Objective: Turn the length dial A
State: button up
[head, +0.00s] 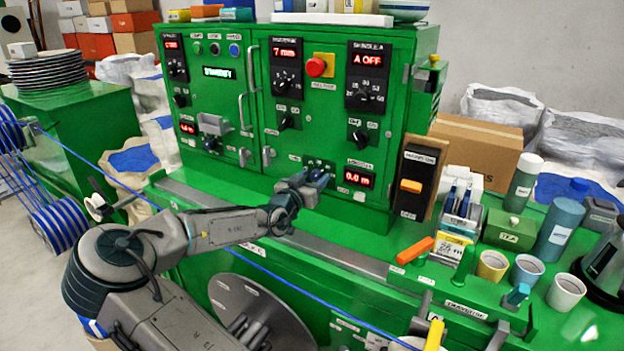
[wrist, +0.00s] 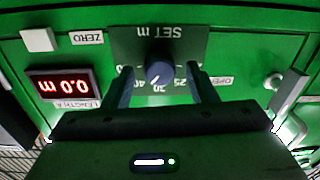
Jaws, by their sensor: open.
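The length dial (wrist: 159,73) is a dark blue-grey round knob on a grey panel marked SET m, upside down in the wrist view. Numbers ring it, with 25, 30 and 40 on its lower side. Its pale pointer mark points down toward about 30; I cannot read it exactly. My gripper (wrist: 161,80) is open, one finger on each side of the knob, with gaps showing. In the head view my gripper (head: 317,180) covers most of the dial. The red LENGTH A display (wrist: 62,86) reads 0.0 m; it also shows in the head view (head: 357,179).
A white ZERO button (wrist: 37,40) is near the display. Another pale button (wrist: 273,81) and a handle (wrist: 291,92) are on the other side. The green cabinet (head: 235,165) carries other dials and a red stop button (head: 316,67). A blue cable (head: 285,282) runs along the bench.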

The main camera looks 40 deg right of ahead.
jog(key=c, duration=1)
jog(key=shift+n, duration=0.3)
jog(key=n, duration=0.4)
jog(key=shift+w+n, duration=0.1)
jog(key=shift+n, duration=0.2)
jog(key=n+b, duration=0.1)
jog(key=n, duration=0.3)
jog(key=shift+a, duration=0.1)
jog(key=n, duration=0.4)
jog(key=shift+f+g+b, duration=0.1)
jog(key=shift+g+b, duration=0.2)
jog(key=shift+g, duration=0.1)
jog(key=n, duration=0.3)
jog(key=shift+w+b, duration=0.1)
jog(key=shift+b, duration=0.2)
jog(key=n, duration=0.6)
jog(key=shift+f+n+b, duration=0.1)
jog(key=shift+n+b, duration=0.25)
jog(key=shift+n, duration=0.05)
